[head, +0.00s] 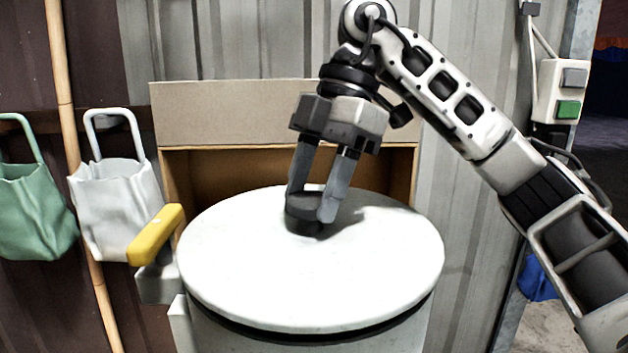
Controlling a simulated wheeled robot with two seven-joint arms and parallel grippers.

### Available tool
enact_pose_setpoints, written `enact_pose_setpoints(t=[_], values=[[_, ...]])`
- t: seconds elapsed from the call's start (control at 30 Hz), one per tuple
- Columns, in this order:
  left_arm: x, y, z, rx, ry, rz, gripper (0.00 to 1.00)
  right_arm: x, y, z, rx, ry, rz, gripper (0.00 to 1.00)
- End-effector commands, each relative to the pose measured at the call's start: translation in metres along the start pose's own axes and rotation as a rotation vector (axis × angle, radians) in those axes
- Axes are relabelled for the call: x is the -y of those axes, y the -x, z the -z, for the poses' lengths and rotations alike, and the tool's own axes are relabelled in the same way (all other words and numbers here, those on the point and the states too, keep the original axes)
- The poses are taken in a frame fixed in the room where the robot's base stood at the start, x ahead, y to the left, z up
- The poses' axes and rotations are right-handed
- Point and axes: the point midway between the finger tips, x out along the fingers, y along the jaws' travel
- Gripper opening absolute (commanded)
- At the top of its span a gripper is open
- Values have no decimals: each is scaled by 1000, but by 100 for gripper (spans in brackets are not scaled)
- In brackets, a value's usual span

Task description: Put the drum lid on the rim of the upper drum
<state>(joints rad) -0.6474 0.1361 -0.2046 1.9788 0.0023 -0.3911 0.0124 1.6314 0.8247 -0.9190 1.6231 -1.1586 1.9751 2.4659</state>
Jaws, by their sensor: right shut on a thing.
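The drum lid (290,275) is a white round disc with a dark knob (303,207) near its middle. My right gripper (312,212) comes down from above and is shut on the knob. The lid lies over the top of a pale drum (310,340), whose upper part shows at the bottom of the head view. A dark band runs under the lid's front edge; I cannot tell whether it is a gap or the drum's rim. My left gripper is not in view.
An open cardboard box (285,115) stands behind the drum. A yellow handle (155,234) on a grey block is close to the lid's left side. A white bag (115,200), a green bag (35,210) and a bamboo pole (62,90) are at left. A switch box (560,92) is at right.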

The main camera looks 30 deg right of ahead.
Motion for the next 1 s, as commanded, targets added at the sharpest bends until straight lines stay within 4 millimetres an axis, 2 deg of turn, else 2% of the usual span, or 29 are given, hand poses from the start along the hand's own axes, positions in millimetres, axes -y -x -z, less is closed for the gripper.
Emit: enact_pose_setpoints(t=[0.37,0.4,0.5,0.87,1.0], values=[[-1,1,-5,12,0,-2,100,0,1,1,-2,1,-2,0],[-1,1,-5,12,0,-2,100,0,1,1,-2,1,-2,54],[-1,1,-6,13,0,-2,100,0,1,0,-2,1,-2,76],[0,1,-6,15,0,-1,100,0,0,0,1,-1,2,76],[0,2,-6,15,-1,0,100,0,7,0,0,-1,0,76]])
